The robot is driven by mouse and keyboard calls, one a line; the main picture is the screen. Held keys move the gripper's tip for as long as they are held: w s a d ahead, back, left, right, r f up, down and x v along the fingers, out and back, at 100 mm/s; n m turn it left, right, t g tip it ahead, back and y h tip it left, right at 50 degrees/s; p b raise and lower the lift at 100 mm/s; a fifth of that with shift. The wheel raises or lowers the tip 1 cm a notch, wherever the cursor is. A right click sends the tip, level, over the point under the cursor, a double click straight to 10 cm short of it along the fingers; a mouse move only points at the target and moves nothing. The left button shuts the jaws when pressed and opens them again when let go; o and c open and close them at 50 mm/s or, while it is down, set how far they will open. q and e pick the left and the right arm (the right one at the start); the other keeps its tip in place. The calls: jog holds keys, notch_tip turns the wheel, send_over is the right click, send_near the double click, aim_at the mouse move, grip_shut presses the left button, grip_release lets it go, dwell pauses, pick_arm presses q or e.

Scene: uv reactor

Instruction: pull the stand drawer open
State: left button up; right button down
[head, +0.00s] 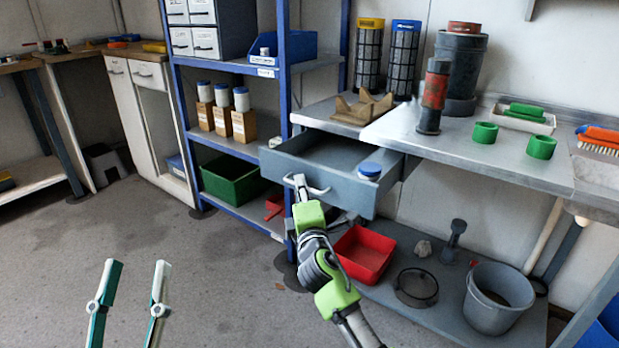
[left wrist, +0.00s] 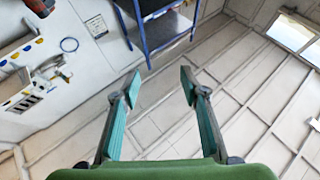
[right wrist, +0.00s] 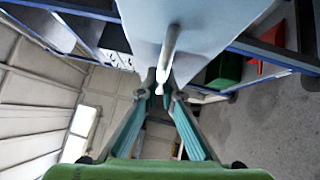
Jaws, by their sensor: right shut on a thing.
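The stand drawer (head: 345,168) is a grey metal drawer under the bench, pulled out so that its inside shows. A jar with a blue lid (head: 370,170) stands in its right front corner. My right gripper (head: 302,188) is at the drawer's front and shut on the pale bar handle (head: 315,190).
A blue shelf rack (head: 284,100) with a green bin (head: 232,178) stands left of the drawer. Below it are a red tray (head: 362,254) and a grey bucket (head: 496,298) on the lower shelf.

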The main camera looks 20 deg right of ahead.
pick_arm(q)
jog(key=shift+w+f+g, duration=0.25)
jog(key=shift+f+g, duration=0.05)
jog(key=shift+f, duration=0.2)
jog(key=shift+w+f+g, duration=0.25)
jog(key=shift+f+g, duration=0.05)
jog(key=shift+f, duration=0.15)
pick_arm(e)
jog(key=shift+s+a, duration=0.8)
jog(key=shift+a, duration=0.2)
jog(key=shift+s+a, duration=0.8)
jog(key=shift+a, duration=0.2)
jog(key=c, duration=2.5)
grip_release()
jog(key=s, duration=0.4)
jog(key=s+a+f, duration=0.1)
jog(key=s, duration=0.6)
jog(key=shift+s+a+f, duration=0.2)
jog(key=shift+s+f, duration=0.15)
jog(key=shift+s, duration=0.05)
